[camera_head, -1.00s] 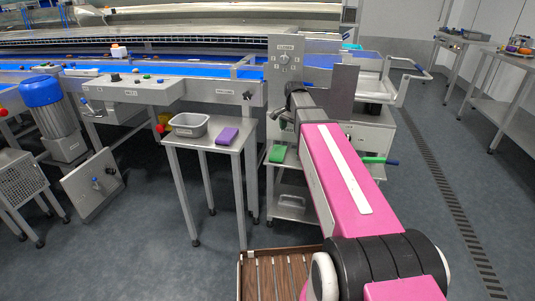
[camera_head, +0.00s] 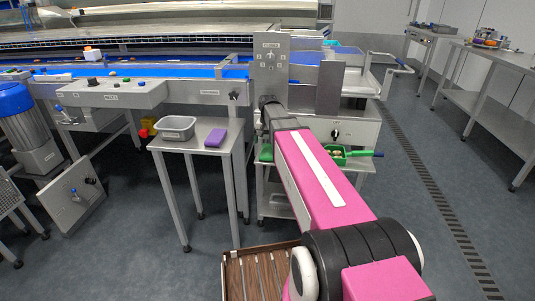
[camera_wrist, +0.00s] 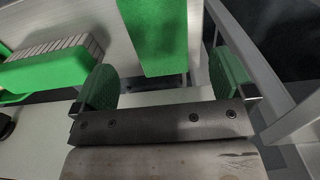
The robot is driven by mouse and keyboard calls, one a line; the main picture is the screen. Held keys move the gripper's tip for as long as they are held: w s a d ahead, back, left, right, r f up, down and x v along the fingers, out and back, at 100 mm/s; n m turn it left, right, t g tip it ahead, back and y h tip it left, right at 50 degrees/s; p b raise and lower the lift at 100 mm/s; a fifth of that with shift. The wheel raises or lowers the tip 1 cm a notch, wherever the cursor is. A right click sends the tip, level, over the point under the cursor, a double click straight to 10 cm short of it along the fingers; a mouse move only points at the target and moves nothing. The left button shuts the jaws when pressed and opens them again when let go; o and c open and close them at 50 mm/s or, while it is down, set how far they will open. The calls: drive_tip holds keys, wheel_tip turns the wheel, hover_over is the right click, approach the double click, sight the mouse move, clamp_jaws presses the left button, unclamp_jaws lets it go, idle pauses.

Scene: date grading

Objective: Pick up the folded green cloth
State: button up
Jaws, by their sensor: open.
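The folded green cloth (camera_wrist: 155,35) is a flat green block in the upper middle of the wrist view, on a pale surface. In the head view a green edge (camera_head: 265,153) of it shows on the small stand, partly hidden by my arm. My gripper (camera_wrist: 165,68) is open, with its green-padded fingers apart. The cloth lies ahead of the gap between them, and nothing is held. Whether the fingers are level with the cloth, I cannot tell. In the head view my arm hides the gripper's fingers.
A green bristled brush (camera_wrist: 45,70) lies left of the cloth in the wrist view. In the head view a green scoop (camera_head: 342,153) lies right of my arm. A side table (camera_head: 180,143) holds a grey tub (camera_head: 176,128) and a purple block (camera_head: 215,138).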

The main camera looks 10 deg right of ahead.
sight(268, 150)
drive_tip(key=shift+s+f, duration=0.1)
drive_tip(key=shift+f, duration=2.65)
drive_tip(key=c, duration=1)
